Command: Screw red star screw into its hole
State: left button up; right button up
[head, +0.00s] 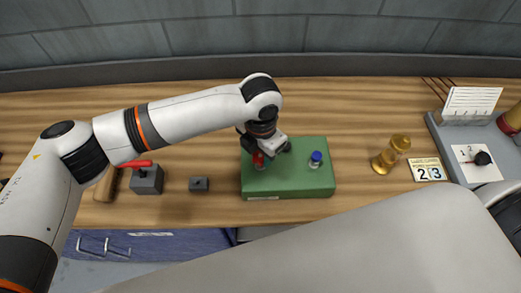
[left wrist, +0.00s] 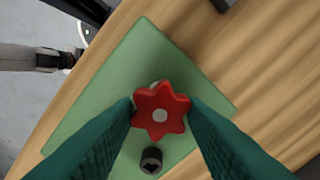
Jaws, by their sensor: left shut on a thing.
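The red star screw (head: 258,161) is at the left part of the green block (head: 290,184). In the left wrist view its six-pointed red head (left wrist: 160,110) sits between my teal fingertips, above the green block (left wrist: 130,80). My left gripper (head: 259,154) is shut on the head from above. The head hides most of the shank, so I cannot tell how deep it sits in a hole. A dark round socket (left wrist: 151,160) shows beside it on the block. My right gripper is out of view.
A blue-topped screw (head: 315,159) stands on the block's right side. A brass hourglass-shaped object (head: 390,154) and a number card (head: 429,169) stand to the right.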

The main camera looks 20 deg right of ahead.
pick_arm(q)
jog(key=o, duration=1.1)
jog(key=shift+d, duration=0.1)
jog(key=shift+r+n+p, duration=0.15)
jog(key=shift+n+p, duration=0.25)
jog(key=n+p, duration=0.3)
jog(key=n, duration=0.1)
jog(key=shift+r+n, duration=0.1)
jog(key=shift+n, duration=0.3)
jog(key=shift+n+p, duration=0.3)
jog(key=shift+n, duration=0.6)
jog(key=n+p, duration=0.3)
jog(key=n, duration=0.2)
jog(key=shift+p, duration=0.4)
jog(key=shift+f+n+b, duration=0.25)
jog(key=shift+n+b, duration=0.05)
jog(key=shift+n, duration=0.8)
jog(key=n, duration=0.3)
jog(key=shift+n, duration=0.4)
